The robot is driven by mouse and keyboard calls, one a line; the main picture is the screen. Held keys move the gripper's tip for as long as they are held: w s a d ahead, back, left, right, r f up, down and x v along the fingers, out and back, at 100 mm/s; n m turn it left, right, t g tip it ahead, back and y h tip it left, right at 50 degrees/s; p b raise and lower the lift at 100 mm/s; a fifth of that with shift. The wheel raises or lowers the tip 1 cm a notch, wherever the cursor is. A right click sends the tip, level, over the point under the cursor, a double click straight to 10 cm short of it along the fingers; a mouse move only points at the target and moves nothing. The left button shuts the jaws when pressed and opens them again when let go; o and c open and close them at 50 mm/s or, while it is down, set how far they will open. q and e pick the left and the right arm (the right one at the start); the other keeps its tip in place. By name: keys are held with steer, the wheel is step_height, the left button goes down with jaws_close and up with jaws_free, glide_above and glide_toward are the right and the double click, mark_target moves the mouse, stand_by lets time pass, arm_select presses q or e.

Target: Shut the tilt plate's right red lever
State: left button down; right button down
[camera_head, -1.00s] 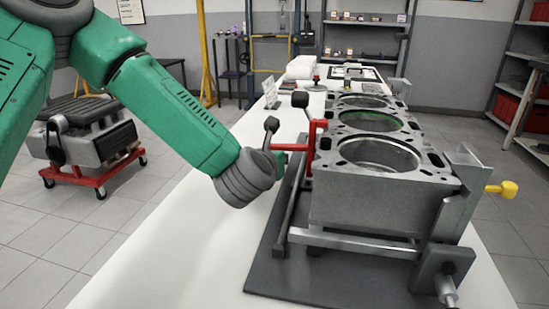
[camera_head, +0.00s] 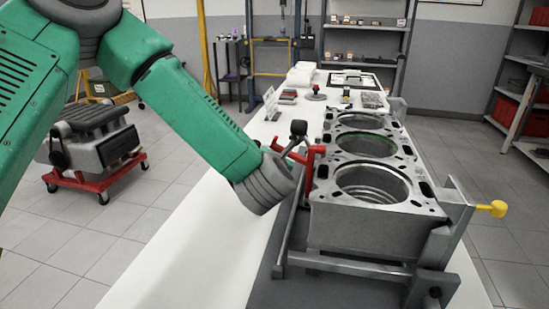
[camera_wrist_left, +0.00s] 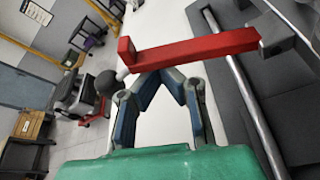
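A red lever (camera_head: 291,155) stands at the left side of the tilt plate, beside the engine block (camera_head: 350,222). Its arm slants up and left from a red upright post in the head view. In the left wrist view the red lever (camera_wrist_left: 195,50) crosses above my left gripper (camera_wrist_left: 162,78), with a black ball knob (camera_wrist_left: 107,83) at its free end. My left gripper's fingers converge close to the lever arm, with nothing seen between them; I cannot tell whether they touch it. My right gripper is out of view.
The tilt plate's frame (camera_head: 345,265) surrounds the block on the white table (camera_head: 190,245). A yellow handle (camera_head: 491,208) sticks out at the right. The table's left side is clear.

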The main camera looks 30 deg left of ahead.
arm_select(q)
steer(key=shift+d+r+m+p, duration=0.2)
steer(key=shift+r+m+p, duration=0.15)
steer(key=shift+r+m, duration=0.25)
steer(key=shift+w+d+r, duration=0.1)
steer(key=shift+d+r, duration=0.15)
steer(key=shift+r, duration=0.3)
